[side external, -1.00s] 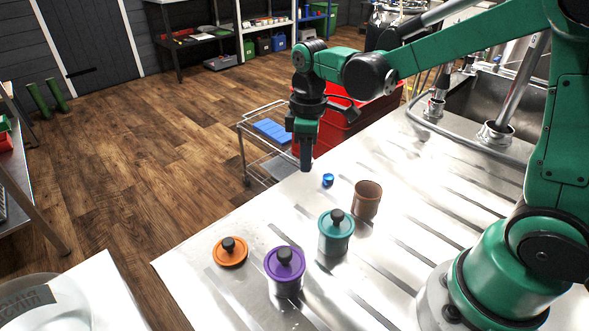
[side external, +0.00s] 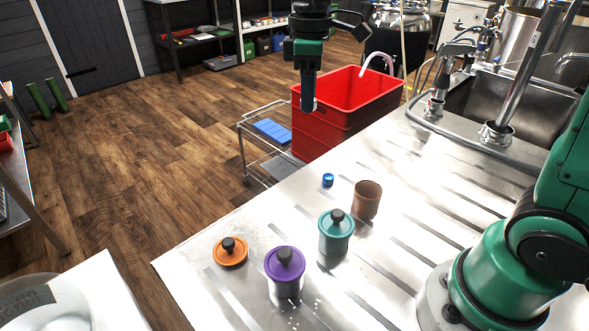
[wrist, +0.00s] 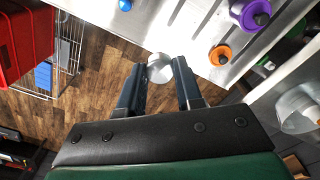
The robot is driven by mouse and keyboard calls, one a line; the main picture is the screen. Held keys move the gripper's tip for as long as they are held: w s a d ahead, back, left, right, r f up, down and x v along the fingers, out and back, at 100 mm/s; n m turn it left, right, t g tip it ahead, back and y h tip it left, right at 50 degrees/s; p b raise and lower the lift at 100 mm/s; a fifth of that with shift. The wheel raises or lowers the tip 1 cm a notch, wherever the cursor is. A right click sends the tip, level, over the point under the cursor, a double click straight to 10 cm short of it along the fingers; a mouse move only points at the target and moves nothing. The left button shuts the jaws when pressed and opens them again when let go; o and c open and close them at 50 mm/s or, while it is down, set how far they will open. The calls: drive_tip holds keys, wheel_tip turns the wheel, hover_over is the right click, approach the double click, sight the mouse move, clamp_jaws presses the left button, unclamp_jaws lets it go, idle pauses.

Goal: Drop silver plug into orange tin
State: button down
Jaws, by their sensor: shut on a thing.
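My gripper (side external: 307,108) is high above the back edge of the steel worktop. In the wrist view its two fingers (wrist: 160,80) are shut on the silver plug (wrist: 160,67), which sits between the fingertips. An open, brownish-orange tin (side external: 367,202) stands upright on the worktop, below and to the right of my gripper. An orange lid with a black knob (side external: 230,252) lies flat at the front left, apart from the tin. The inside bottom of the tin is hidden.
A teal-lidded tin (side external: 336,234) and a purple-lidded tin (side external: 285,270) stand in front of the open tin. A small blue piece (side external: 328,180) lies behind it. A red crate (side external: 345,105) on a wire cart stands beyond the worktop edge. A sink (side external: 490,105) is at the right.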

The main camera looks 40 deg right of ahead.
drive_tip(key=shift+s+d+f, duration=1.4)
drive_tip(key=shift+s+f, duration=0.2)
drive_tip(key=shift+f, duration=0.85)
drive_tip(key=shift+s+d+f, duration=1.35)
drive_tip(key=shift+s+f, duration=0.2)
drive_tip(key=shift+f, duration=0.85)
drive_tip(key=shift+s+d+f, duration=1.4)
drive_tip(key=shift+s+f, duration=0.2)
drive_tip(key=shift+f, duration=0.85)
drive_tip(key=c, duration=0.5)
unclamp_jaws()
drive_tip(key=shift+r, duration=0.15)
drive_tip(key=shift+r, duration=2.7)
